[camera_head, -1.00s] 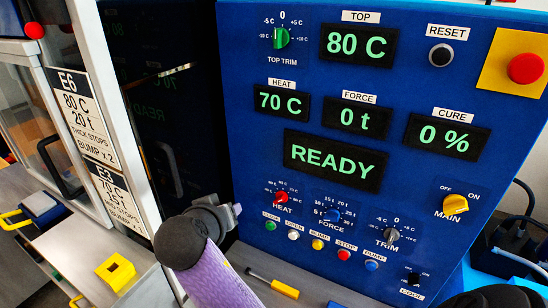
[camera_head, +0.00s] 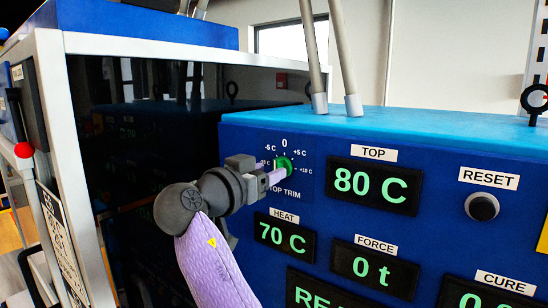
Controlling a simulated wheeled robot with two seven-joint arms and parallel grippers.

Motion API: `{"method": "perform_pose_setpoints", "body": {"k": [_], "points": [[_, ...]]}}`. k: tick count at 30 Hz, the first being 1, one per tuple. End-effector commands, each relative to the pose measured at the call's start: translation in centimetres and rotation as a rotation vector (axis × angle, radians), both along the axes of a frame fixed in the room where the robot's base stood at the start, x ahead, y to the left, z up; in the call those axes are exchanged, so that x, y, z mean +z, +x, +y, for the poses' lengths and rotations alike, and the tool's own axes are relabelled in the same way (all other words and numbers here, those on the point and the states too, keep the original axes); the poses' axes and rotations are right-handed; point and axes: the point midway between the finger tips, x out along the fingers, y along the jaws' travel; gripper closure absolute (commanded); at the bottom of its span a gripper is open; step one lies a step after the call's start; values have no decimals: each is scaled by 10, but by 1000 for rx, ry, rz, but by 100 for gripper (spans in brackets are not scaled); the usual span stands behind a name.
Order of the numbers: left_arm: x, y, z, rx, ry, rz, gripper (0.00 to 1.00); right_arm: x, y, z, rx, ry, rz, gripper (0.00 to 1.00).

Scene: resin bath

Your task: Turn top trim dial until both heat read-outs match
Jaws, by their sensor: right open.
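The green top trim dial (camera_head: 285,163) is on the upper left of the blue panel, inside a printed scale with 0 at the top. My right gripper (camera_head: 274,172) is at the dial, its open fingers reaching in from the left. The fingers partly cover the dial and scale, so I cannot tell whether they touch it or exactly where it points. The TOP read-out (camera_head: 372,187) shows 80 C in green. The HEAT read-out (camera_head: 283,235) below it to the left shows 70 C. My left gripper is not in view.
The FORCE read-out (camera_head: 371,268) shows 0 t. The black RESET button (camera_head: 482,206) is right of the TOP read-out. A dark glossy panel in a white frame (camera_head: 95,43) stands close on the left.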

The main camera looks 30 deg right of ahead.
Motion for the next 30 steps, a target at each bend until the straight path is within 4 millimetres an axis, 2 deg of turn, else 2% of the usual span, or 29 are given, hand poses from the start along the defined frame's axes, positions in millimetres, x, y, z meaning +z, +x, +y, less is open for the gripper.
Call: {"method": "perform_pose_setpoints", "body": {"k": [1, 4, 12, 14, 20, 30], "points": [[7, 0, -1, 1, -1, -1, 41, 3, 3, -8, -2, -1, 5, 46], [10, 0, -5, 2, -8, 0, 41, 1, 7, -17, 1, -1, 3, 46], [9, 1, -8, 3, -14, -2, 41, -1, 9, -20, 1, 1, 3, 46], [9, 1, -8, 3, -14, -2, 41, -1, 9, -20, 1, 0, 2, 57], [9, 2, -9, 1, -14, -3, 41, -1, 9, -20, 2, 1, 1, 99], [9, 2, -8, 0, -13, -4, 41, -1, 9, -19, 2, -2, 7, 100]]}}
